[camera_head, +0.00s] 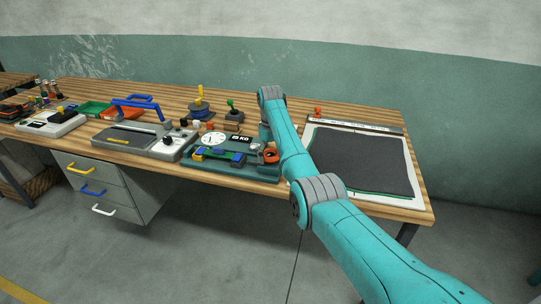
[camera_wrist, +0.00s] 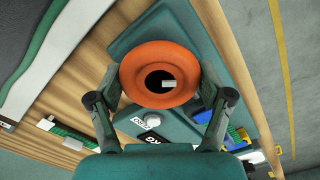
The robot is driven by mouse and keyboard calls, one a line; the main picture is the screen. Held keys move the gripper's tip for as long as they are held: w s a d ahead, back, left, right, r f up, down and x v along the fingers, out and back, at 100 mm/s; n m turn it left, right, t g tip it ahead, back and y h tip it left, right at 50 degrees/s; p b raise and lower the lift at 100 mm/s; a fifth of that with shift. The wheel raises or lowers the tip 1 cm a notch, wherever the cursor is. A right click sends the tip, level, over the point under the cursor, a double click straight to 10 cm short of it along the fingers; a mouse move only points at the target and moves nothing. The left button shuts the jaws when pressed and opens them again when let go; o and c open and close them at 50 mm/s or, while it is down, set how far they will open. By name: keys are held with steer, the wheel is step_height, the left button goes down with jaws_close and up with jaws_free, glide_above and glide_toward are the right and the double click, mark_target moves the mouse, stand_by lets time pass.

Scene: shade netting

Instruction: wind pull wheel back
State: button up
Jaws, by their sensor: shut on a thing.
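The pull wheel is an orange disc (camera_wrist: 160,52) with a dark round hub and a small light peg inside it. It fills the upper middle of the wrist view and shows at the right end of the teal device (camera_head: 232,167) in the head view (camera_head: 271,156). My gripper (camera_wrist: 160,82) is shut on the wheel, with one finger at its left side and one at its right. In the head view my arm hides most of the gripper. The teal device carries a white round dial (camera_head: 213,139) and a black display reading about 25 KG (camera_head: 240,138).
A dark netting sheet on a white board (camera_head: 362,158) lies to the right of the device. A grey machine with a blue handle (camera_head: 138,138) stands to its left. Yellow (camera_head: 200,108) and green-topped (camera_head: 231,112) knobs stand behind. The bench's front edge is close.

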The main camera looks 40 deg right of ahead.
mark_target(270, 154)
steer(key=n, duration=0.3)
steer(key=shift+f+n, duration=0.1)
steer(key=shift+n, duration=2)
steer(key=o, duration=1.1)
step_height(270, 154, up, 12)
steer(key=shift+r, duration=0.1)
